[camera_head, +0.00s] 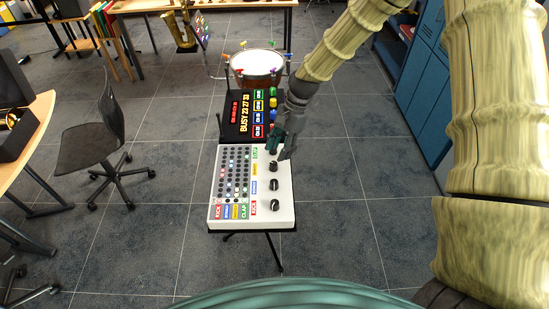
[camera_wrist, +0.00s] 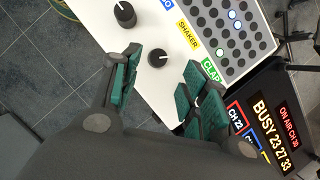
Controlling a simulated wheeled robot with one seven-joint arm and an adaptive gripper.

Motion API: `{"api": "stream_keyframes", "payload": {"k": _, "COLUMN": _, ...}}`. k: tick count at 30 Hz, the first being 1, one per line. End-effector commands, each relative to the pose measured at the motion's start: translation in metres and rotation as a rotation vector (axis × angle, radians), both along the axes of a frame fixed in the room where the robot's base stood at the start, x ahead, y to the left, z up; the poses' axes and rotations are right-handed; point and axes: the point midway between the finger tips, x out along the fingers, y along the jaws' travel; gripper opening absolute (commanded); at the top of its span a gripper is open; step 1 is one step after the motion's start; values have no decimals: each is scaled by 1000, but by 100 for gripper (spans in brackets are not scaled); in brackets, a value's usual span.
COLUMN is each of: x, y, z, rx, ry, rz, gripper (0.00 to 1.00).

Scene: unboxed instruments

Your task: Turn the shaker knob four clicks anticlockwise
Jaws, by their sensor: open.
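The white drum machine (camera_head: 286,208) stands on a stand, with a column of black knobs down its right side. The shaker knob (camera_head: 273,167) lines up with the yellow SHAKER label (camera_wrist: 187,34). In the wrist view the shaker knob (camera_wrist: 158,57) shows from above, a white mark on its top, just beyond the gap between my fingertips. My gripper (camera_wrist: 160,85) is open and empty, its green pads either side of that gap, touching no knob that I can see. In the head view my gripper (camera_head: 279,147) is over the machine's upper right, near the CLAP label (camera_head: 254,153).
A neighbouring knob (camera_wrist: 124,14) lies close to my left finger. A black display unit (camera_head: 247,115) with coloured buttons adjoins the machine's far end. A drum (camera_head: 257,64) stands behind. A chair (camera_head: 95,135) is at left, blue cabinets (camera_head: 425,80) at right. Floor is clear around the stand.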

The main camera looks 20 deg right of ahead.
Motion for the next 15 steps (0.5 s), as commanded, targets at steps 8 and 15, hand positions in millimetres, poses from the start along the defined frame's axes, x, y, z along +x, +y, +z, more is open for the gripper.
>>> {"api": "stream_keyframes", "payload": {"k": 8, "x": -5, "y": 11, "z": -27, "rx": 1, "ry": 1, "rz": 0, "gripper": 45}}
{"api": "stream_keyframes", "payload": {"k": 15, "x": -7, "y": 17, "z": -44, "rx": 0, "ry": 1, "rz": -1, "gripper": 45}}
